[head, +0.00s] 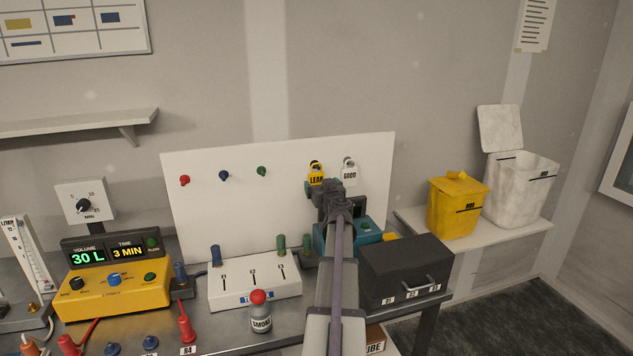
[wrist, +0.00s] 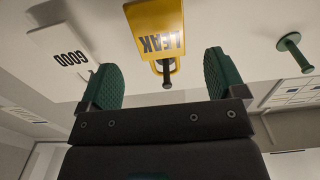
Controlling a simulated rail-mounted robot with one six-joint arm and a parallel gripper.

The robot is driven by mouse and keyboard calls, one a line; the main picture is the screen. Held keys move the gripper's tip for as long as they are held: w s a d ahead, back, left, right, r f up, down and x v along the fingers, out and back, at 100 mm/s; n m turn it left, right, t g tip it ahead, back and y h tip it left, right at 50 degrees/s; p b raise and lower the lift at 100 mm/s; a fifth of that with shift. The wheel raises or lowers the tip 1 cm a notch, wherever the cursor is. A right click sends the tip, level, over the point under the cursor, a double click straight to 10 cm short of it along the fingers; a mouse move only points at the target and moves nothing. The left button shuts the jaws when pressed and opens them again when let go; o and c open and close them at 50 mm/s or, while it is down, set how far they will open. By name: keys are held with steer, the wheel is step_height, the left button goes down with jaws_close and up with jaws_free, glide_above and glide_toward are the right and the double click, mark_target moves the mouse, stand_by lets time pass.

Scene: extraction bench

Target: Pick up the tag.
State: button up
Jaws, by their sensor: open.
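A yellow LEAK tag (head: 316,180) hangs from a dark peg on the white upright board. In the wrist view the LEAK tag (wrist: 157,22) appears upside down, its loop around the peg. A white GOOD tag (head: 349,176) hangs to its right in the head view. In the wrist view the GOOD tag (wrist: 62,45) is at the left, outside the fingers. My gripper (wrist: 164,78) is open, with green finger pads on either side of the LEAK tag's loop and peg. I see no contact. In the head view my arm partly hides the area below the tags.
The white board (head: 215,220) also carries red (head: 185,180), blue (head: 224,176) and green (head: 262,171) pegs. A white switch box (head: 255,285), a red-capped SMOKE bottle (head: 260,315) and a dark case (head: 405,268) crowd the bench below. Yellow (head: 457,210) and white bins (head: 520,190) stand right.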

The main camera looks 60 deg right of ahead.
mark_target(317, 179)
steer(key=x, duration=0.5)
steer(key=shift+w+d+f, duration=0.1)
steer(key=c, duration=1)
